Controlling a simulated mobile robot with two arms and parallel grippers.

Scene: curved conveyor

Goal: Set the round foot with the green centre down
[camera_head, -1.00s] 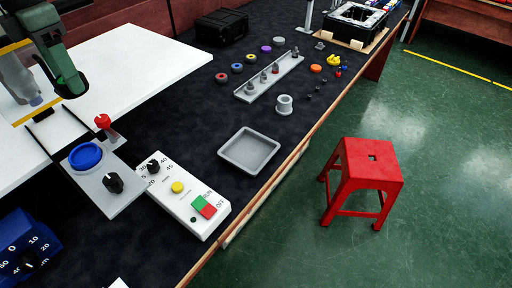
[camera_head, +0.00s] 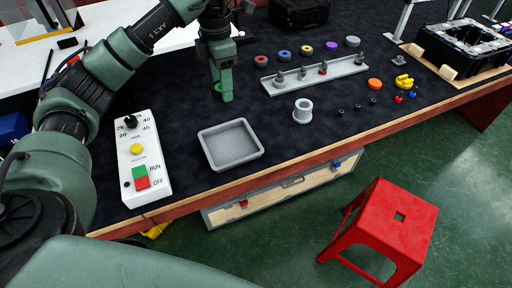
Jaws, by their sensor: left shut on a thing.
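My left gripper (camera_head: 224,95) hangs over the dark mat (camera_head: 185,115), pointing down, behind the grey tray (camera_head: 230,145). It is shut on the round foot with the green centre (camera_head: 217,88). Only a small green part of the foot shows beside the fingers; the rest is hidden. I cannot tell whether the foot touches the mat. To its right, a row of round feet has red (camera_head: 260,61), blue (camera_head: 284,54), yellow (camera_head: 306,49) and purple (camera_head: 331,45) centres, and a grey disc (camera_head: 352,41) ends the row. My right gripper is not in view.
A grey rail (camera_head: 315,74) with several pegs lies right of the gripper. A grey ring-shaped piece (camera_head: 302,110) stands in front of it. A white control box (camera_head: 142,160) is at left front. A red stool (camera_head: 385,230) stands on the floor.

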